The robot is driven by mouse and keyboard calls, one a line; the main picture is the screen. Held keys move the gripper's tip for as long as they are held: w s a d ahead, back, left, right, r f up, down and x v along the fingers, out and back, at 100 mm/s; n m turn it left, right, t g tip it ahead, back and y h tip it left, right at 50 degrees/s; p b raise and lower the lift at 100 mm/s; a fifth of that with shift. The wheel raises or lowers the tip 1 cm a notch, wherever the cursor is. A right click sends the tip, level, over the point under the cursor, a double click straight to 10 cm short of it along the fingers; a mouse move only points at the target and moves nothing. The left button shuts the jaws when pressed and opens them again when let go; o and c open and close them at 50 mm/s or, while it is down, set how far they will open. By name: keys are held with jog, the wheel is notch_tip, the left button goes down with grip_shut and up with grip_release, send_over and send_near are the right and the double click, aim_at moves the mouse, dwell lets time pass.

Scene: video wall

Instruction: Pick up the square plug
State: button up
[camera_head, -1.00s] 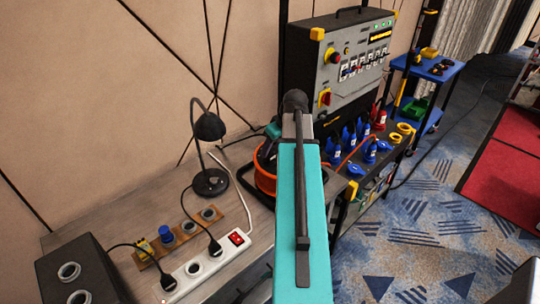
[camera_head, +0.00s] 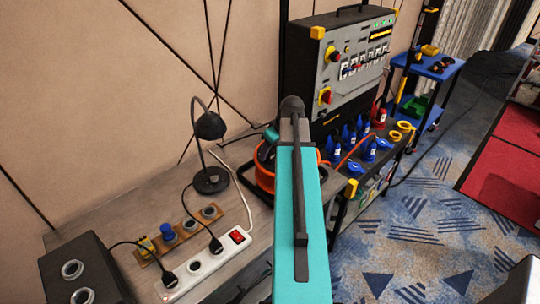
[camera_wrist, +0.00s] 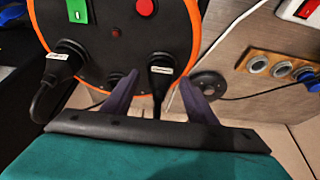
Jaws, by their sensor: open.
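In the wrist view, two black plugs sit in the face of an orange-rimmed cable reel (camera_wrist: 110,65). One plug (camera_wrist: 160,72), with a small white label, lies between the fingers of my gripper (camera_wrist: 159,78). The other plug (camera_wrist: 65,62), also labelled, is to the left of the fingers, its cable bending down. My gripper is open, with one dark finger on each side of the nearer plug. I cannot tell whether either finger touches it, or which plug is the square one. In the head view my arm hides much of the reel (camera_head: 263,172).
A white power strip (camera_head: 232,250) with black plugs, a wooden socket strip (camera_head: 190,228) with a blue plug (camera_head: 168,232) and a black lamp (camera_head: 210,180) stand on the bench left of my arm. A control cabinet (camera_head: 345,75) stands behind.

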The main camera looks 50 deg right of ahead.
jog(key=c, duration=1.3)
jog(key=shift+o, duration=0.2)
jog(key=shift+r, duration=0.15)
jog(key=shift+r+b, duration=0.8)
jog(key=shift+r, duration=0.55)
jog(key=s+d+r+b, duration=0.1)
jog(key=s+d+b, duration=0.1)
jog(key=s, duration=0.5)
jog(key=s+d+r+b, duration=0.1)
jog(key=s+d+b, duration=0.1)
jog(key=s, duration=0.6)
jog(key=shift+d, duration=0.9)
jog(key=shift+w, duration=0.15)
